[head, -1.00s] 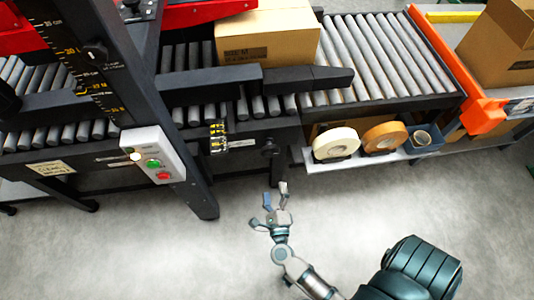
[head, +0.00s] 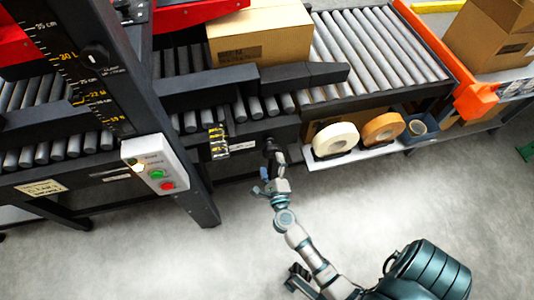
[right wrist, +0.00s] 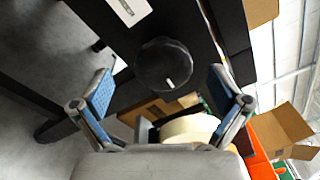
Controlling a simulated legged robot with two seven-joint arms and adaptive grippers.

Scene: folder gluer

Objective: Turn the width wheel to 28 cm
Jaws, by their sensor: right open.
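The width wheel (right wrist: 164,64) is a round black knob with a short white mark on its face. In the right wrist view it sits between my right gripper's two blue-padded fingers (right wrist: 160,88), with clear gaps on both sides. In the head view the wheel (head: 270,146) is on the machine's front beam, partly hidden by my right gripper (head: 271,174). That gripper is open and close in front of the wheel. A small black-and-yellow scale (head: 218,141) is left of the wheel; its reading is too small to tell. My left gripper is not in view.
A post with a button box (head: 153,163) stands left. A carton (head: 258,35) lies on the rollers.

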